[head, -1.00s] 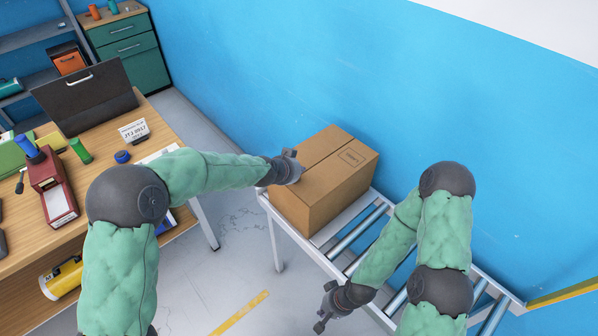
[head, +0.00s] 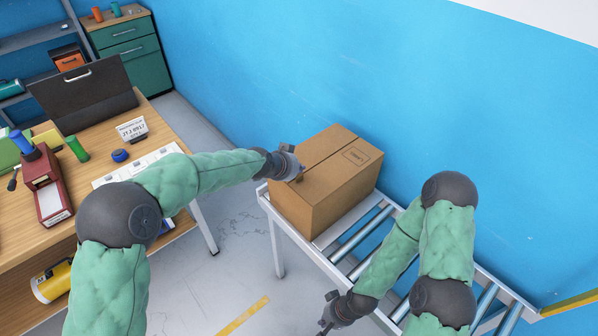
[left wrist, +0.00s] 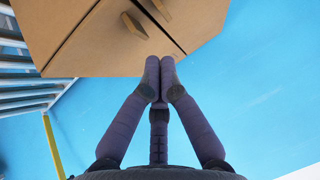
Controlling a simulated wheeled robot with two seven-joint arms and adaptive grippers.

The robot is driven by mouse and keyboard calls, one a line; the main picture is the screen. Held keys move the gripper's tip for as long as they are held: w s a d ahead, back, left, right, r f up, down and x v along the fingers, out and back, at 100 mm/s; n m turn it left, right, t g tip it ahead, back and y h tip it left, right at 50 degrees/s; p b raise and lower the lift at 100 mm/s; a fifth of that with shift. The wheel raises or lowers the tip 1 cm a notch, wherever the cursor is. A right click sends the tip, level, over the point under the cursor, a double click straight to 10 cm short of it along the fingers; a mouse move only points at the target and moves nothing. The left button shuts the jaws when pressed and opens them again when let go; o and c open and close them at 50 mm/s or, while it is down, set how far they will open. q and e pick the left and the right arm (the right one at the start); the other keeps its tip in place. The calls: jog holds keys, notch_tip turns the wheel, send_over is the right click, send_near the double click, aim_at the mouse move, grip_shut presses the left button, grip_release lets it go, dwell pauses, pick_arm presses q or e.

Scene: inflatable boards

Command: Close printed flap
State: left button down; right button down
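A brown cardboard box (head: 312,210) stands on the roller conveyor. The printed flap (head: 347,162), with a dark printed mark, forms the near part of its top and looks flat or nearly so. The plain flap (head: 318,146) lies beyond the seam. My left gripper (head: 298,170) is at the box's left top edge, by the seam. In the left wrist view its fingertips (left wrist: 160,66) are together with nothing visible between them, close to the cardboard; contact is unclear. Two small brown tabs (left wrist: 134,25) show there. My right gripper (head: 326,325) hangs low in front of the conveyor, partly cut off.
The roller conveyor (head: 352,240) runs to the lower right along the blue wall (head: 420,90). A wooden desk (head: 95,180) with tools and a small sign (head: 132,130) stands at left. Open floor lies between desk and conveyor.

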pick_arm(q)
jog(key=shift+w+a+f+b, duration=0.25)
jog(key=shift+f+b, duration=0.25)
jog(key=shift+b, duration=0.7)
jog(key=shift+w+a+f+b, duration=0.2)
jog(key=shift+f+b, duration=0.25)
jog(key=shift+b, duration=0.75)
jog(key=shift+r, duration=0.15)
